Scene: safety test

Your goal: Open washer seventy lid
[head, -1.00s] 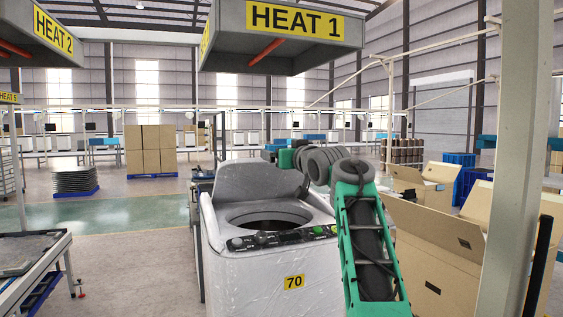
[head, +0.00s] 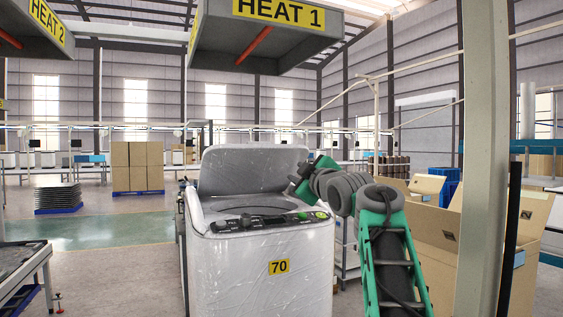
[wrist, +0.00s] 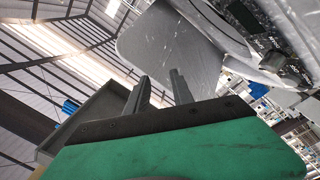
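The washer (head: 245,275) is white and film-wrapped, with a yellow "70" label. Its lid (head: 250,169) stands raised and nearly upright at the back of the top, and the front control panel (head: 265,220) shows. My arm reaches in from the right, and its green end (head: 305,185) is beside the lid's right edge; the fingers cannot be made out in the head view. In the wrist view my gripper (wrist: 160,88) has its two dark fingers apart, with nothing visibly held between them. The grey lid (wrist: 165,50) shows beyond the fingertips; contact cannot be told.
A grey hood marked "HEAT 1" (head: 265,40) hangs above the washer. A pale post (head: 487,160) and open cardboard boxes (head: 430,235) stand at the right. A table (head: 25,275) is at the left, with open floor between it and the washer.

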